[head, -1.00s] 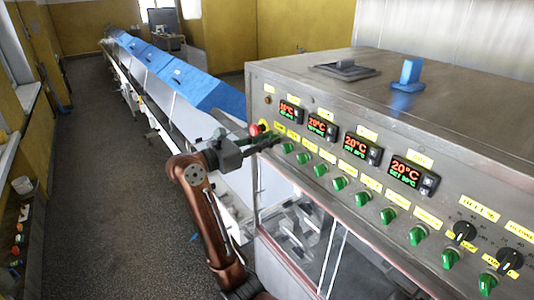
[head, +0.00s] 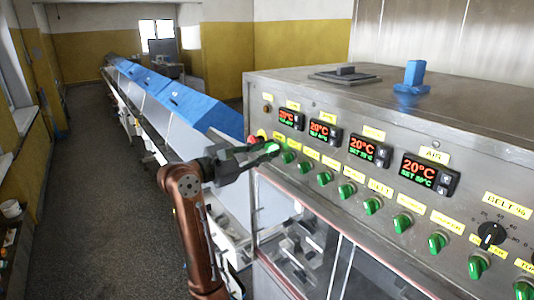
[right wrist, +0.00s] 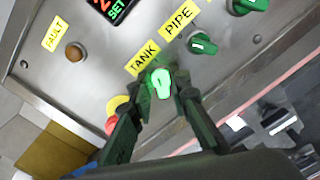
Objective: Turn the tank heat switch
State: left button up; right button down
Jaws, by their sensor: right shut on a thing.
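The tank heat switch (right wrist: 160,83) is a green knob below the yellow TANK label (right wrist: 142,57) on the steel panel. It glows bright green, unlike the darker knobs beside it, and its glow also shows in the head view (head: 272,148). My right gripper (right wrist: 163,90) is shut on this knob, with a finger on each side. In the head view my right gripper (head: 262,152) reaches the left end of the knob row. The fingers partly hide the knob there. My left gripper is not in view.
The PIPE knob (right wrist: 203,44) is close beside the held one. A red button (right wrist: 111,125) on a yellow base lies near a finger. Temperature displays (head: 370,150) sit above the knobs. A blue-covered conveyor (head: 190,103) runs back at left; the floor beside it is clear.

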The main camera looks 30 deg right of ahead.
dwell(0.3)
jog(key=c, duration=2)
grip_release()
jog(key=shift+c, duration=0.2)
jog(key=s+a, duration=0.1)
jog(key=a, duration=1.1)
